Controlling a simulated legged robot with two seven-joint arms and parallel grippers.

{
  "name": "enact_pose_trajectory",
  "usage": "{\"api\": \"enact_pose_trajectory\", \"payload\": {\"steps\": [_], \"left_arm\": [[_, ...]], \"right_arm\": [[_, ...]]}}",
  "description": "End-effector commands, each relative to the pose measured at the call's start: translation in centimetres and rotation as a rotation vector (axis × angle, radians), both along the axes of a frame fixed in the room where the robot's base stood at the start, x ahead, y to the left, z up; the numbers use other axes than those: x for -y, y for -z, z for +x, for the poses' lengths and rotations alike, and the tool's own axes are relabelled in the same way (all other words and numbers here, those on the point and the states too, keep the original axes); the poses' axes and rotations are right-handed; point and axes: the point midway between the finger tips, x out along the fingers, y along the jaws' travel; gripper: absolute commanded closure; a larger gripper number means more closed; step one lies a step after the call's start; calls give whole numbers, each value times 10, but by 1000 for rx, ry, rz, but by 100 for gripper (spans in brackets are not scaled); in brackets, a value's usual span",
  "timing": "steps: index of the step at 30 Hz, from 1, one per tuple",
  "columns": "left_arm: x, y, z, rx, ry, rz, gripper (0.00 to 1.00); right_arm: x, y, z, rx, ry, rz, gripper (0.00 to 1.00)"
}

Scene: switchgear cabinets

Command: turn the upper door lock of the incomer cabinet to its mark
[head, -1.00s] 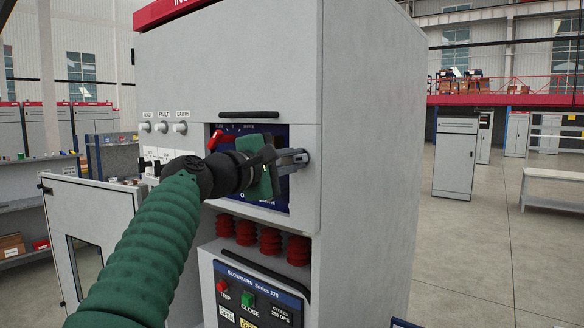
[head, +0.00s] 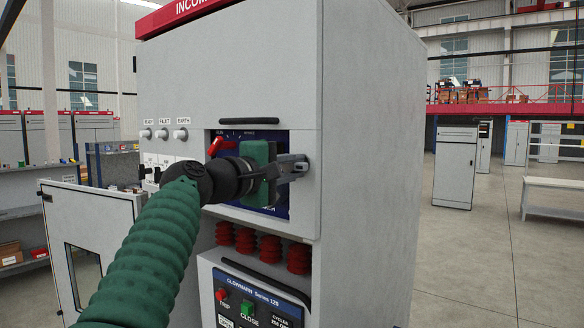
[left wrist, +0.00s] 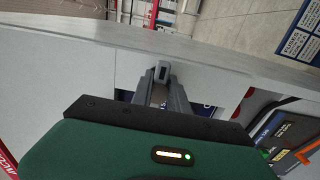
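The incomer cabinet (head: 372,130) is a tall grey cabinet with a red header, partly cut off at the top. The upper door lock (head: 303,164) is a small grey piece at the right edge of its front, beside a dark blue panel (head: 225,134). My left gripper (head: 292,167) has its fingertips at this lock. In the left wrist view, its fingers (left wrist: 166,95) are close together around the lock's grey end (left wrist: 161,70). The fingers cover much of the lock, and I cannot make out its mark. My right gripper is not in view.
A red lever (head: 217,146) sits on the blue panel behind my gripper. Red ribbed insulators (head: 270,249) and a breaker panel (head: 255,300) are below. An open door (head: 92,235) stands at the left.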

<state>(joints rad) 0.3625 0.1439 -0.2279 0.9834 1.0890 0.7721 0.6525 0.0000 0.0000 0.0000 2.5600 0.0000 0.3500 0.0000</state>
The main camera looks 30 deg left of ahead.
Motion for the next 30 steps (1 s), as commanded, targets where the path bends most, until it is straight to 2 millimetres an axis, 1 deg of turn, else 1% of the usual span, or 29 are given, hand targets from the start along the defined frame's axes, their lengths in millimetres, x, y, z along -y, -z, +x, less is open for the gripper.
{"api": "enact_pose_trajectory", "payload": {"steps": [1,4,13,16,17,20,22,27,30], "left_arm": [[0,3,1,-5,2,-2,74],[0,2,1,-3,1,-2,62],[0,0,-2,1,0,-2,62],[-1,2,-11,2,-2,-2,62],[-2,2,-16,3,-2,-2,62],[-4,4,-39,4,-4,-2,62],[-5,6,-60,4,-3,-2,62],[-10,5,-111,2,-3,-1,62],[-11,4,-135,1,-1,-2,62]], "right_arm": [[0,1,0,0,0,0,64],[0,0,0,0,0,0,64],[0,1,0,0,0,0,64],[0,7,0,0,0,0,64],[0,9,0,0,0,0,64],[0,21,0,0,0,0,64],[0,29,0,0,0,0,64],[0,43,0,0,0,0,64],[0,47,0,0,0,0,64]]}}
